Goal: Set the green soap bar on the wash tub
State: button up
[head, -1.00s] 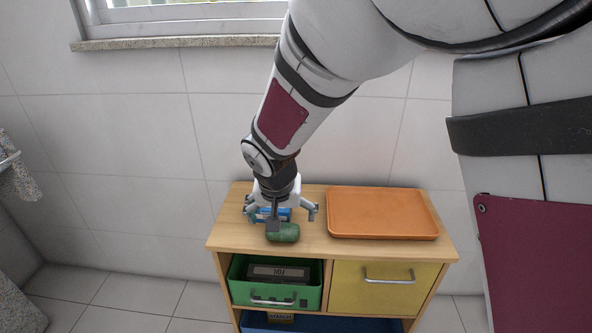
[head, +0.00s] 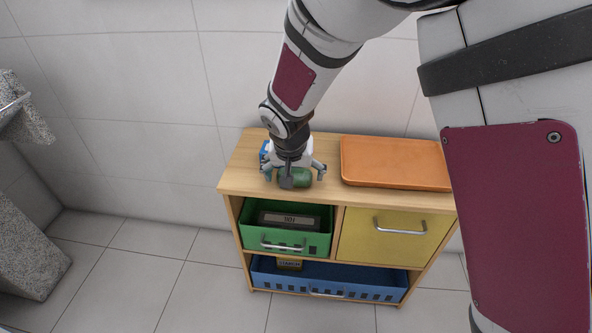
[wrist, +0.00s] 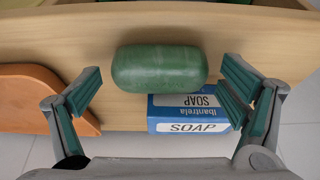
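The green soap bar (head: 300,180) lies on the wooden cabinet top, near its front edge. In the wrist view the green soap bar (wrist: 160,68) lies crosswise between my fingers, with a gap on each side. My gripper (head: 293,174) is open and pointing down over the bar; its spread fingers also show in the wrist view (wrist: 163,88). A speckled grey stone fixture (head: 28,232) at the far left, cut off by the picture edge, looks like the wash tub; its inside is not visible.
A blue soap box (wrist: 187,112) lies right beside the bar. An orange tray (head: 395,163) covers the cabinet top's right side. Below are a green drawer (head: 262,236), a yellow drawer (head: 380,235) and a blue basket (head: 330,283). Open floor (head: 150,270) lies between cabinet and stone fixture.

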jog(key=c, duration=1)
jog(key=shift+o, duration=0.2)
